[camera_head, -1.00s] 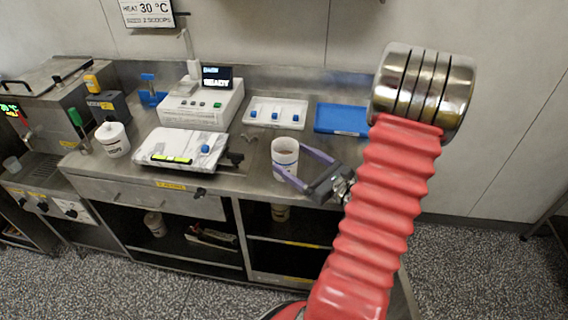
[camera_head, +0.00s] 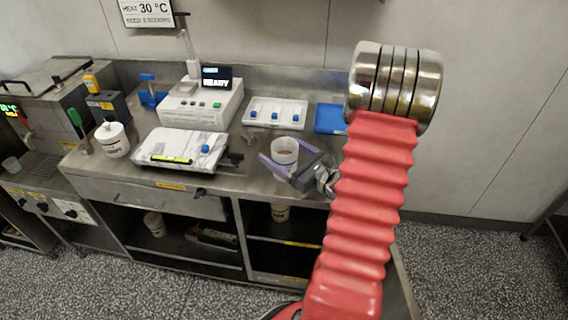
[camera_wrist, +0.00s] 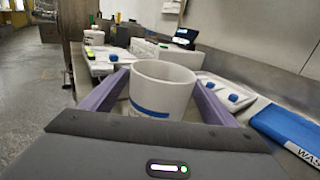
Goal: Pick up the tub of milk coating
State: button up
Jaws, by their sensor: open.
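A white open tub (camera_head: 285,150) with brown contents stands on the steel counter, right of the middle. My gripper (camera_head: 273,167) is open, with its purple fingers around the tub, one on each side. In the wrist view the tub (camera_wrist: 158,92), with a blue band, stands between the two fingers (camera_wrist: 160,98), and a gap shows on the right side. Its label cannot be read. Which one holds milk coating cannot be read.
A white machine (camera_head: 203,103) with a display reading READY stands behind. A wrapped tray (camera_head: 180,150) lies left of the open tub. A white tray (camera_head: 275,113) with blue pieces and a blue tray (camera_head: 331,118) lie behind it. More tubs sit on the lower shelves.

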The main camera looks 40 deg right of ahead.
jog(key=shift+w, duration=1.1)
jog(key=shift+c, duration=0.5)
jog(key=c, duration=1.3)
jog(key=shift+r, duration=0.15)
notch_tip(320, 180, up, 10)
